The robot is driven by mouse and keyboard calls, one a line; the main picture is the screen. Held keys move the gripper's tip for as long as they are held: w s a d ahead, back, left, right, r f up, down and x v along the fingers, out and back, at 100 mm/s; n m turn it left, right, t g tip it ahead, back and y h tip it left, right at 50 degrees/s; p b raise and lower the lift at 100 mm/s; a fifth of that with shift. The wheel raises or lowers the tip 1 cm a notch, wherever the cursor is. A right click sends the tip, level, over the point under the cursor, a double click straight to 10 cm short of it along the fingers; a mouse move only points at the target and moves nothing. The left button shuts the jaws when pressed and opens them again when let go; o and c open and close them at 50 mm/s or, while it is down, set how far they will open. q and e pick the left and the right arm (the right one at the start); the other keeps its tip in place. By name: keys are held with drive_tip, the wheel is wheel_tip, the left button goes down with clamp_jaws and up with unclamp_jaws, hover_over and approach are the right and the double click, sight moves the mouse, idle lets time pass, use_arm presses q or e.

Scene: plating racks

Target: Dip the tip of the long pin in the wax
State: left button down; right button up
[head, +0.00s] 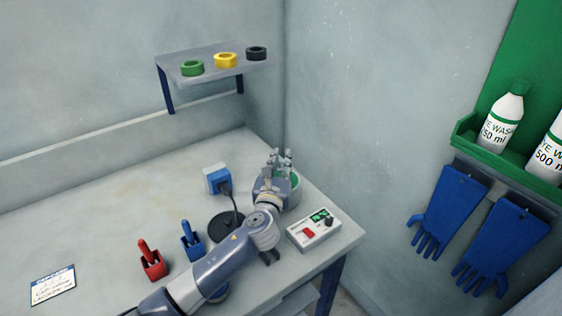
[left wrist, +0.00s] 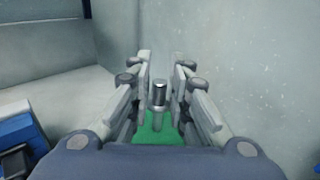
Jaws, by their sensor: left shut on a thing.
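My right gripper is not in view.
A control box (head: 314,229) stands right of my arm. A blue block with a cable (head: 216,179), a blue holder (head: 192,240) and a red holder (head: 152,262) stand to the left. A label card (head: 53,285) lies front left. A wall shelf (head: 200,58) holds tape rolls.

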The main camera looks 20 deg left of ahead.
sight(281, 161)
use_arm(q)
drive_tip(key=shift+f, duration=0.4)
idle(0.5)
drive_tip(key=shift+r, duration=0.1)
drive_tip(key=shift+r+p, duration=0.85)
drive_tip(key=shift+r, duration=0.05)
wheel_tip(281, 161, up, 5)
drive_tip(key=p, duration=0.5)
drive_tip(key=shift+r+p, duration=0.15)
drive_tip(key=shift+p, duration=0.2)
